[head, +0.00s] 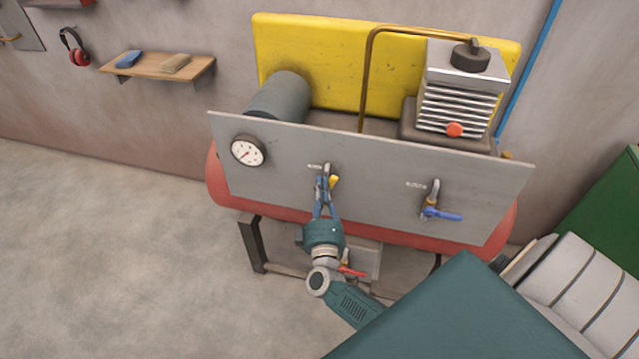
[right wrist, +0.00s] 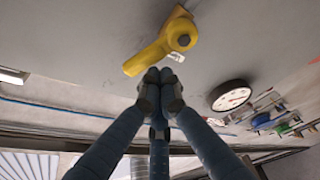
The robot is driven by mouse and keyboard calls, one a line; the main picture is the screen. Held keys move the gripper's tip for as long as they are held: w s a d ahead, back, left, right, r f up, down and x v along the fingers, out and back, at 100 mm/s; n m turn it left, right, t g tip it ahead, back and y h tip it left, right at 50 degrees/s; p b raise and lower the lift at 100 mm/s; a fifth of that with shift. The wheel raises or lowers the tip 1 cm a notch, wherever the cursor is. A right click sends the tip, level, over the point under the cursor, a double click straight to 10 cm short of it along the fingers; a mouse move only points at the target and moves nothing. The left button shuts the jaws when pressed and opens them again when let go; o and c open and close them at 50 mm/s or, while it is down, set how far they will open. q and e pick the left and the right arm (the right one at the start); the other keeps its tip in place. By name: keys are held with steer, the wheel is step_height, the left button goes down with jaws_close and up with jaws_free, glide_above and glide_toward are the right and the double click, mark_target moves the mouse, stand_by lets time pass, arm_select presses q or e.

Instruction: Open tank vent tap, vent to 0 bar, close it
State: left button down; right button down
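A yellow-handled tap (head: 334,182) is mounted on the grey panel (head: 380,180). My right gripper (head: 324,180) is at this tap and partly covers it. In the right wrist view the yellow lever (right wrist: 165,42) slants down to the left from its pivot. There the fingertips of my right gripper (right wrist: 159,88) are together just below the lever, with nothing seen between them. I cannot tell whether they touch it. A round white pressure gauge (head: 248,150) is on the panel's left; it also shows in the wrist view (right wrist: 231,96). Its reading is too small to make out. My left gripper is out of view.
A blue-handled tap (head: 443,215) is on the panel's right. A red lever (head: 352,271) shows below the red tank (head: 222,190), beside my right arm. A finned compressor (head: 460,95) and copper pipe (head: 368,70) stand behind the panel. Floor on the left is clear.

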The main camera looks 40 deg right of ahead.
mark_target(332, 185)
steer(key=shift+s+d+f+m+h, duration=0.1)
steer(key=shift+d+m+h, duration=0.1)
steer(key=shift+m, duration=0.15)
steer(key=shift+s+d+m+h, duration=0.1)
steer(key=shift+m+h, duration=0.1)
steer(key=shift+m, duration=0.15)
steer(key=shift+s+f+m+h, duration=0.2)
steer(key=shift+m+h, duration=0.1)
steer(key=shift+m, duration=0.3)
steer(key=m+b, duration=0.1)
steer(key=m, duration=0.1)
steer(key=s+d+m+h+b, duration=0.1)
steer(key=b, duration=0.1)
steer(key=m+h+b, duration=0.1)
steer(key=m, duration=0.1)
steer(key=shift+s+d+f+m, duration=0.2)
steer(key=shift+f+m, duration=0.1)
steer(key=shift+f, duration=0.1)
steer(key=m, duration=0.1)
steer(key=m+g+h+b, duration=0.1)
steer(key=s+d+f+m+b, duration=0.1)
steer(key=m, duration=0.1)
steer(key=shift+h, duration=0.3)
steer(key=shift+s+d+f+b, duration=0.1)
steer(key=shift+s+f+b, duration=0.1)
steer(key=shift+b, duration=0.1)
steer(key=shift+r, duration=0.15)
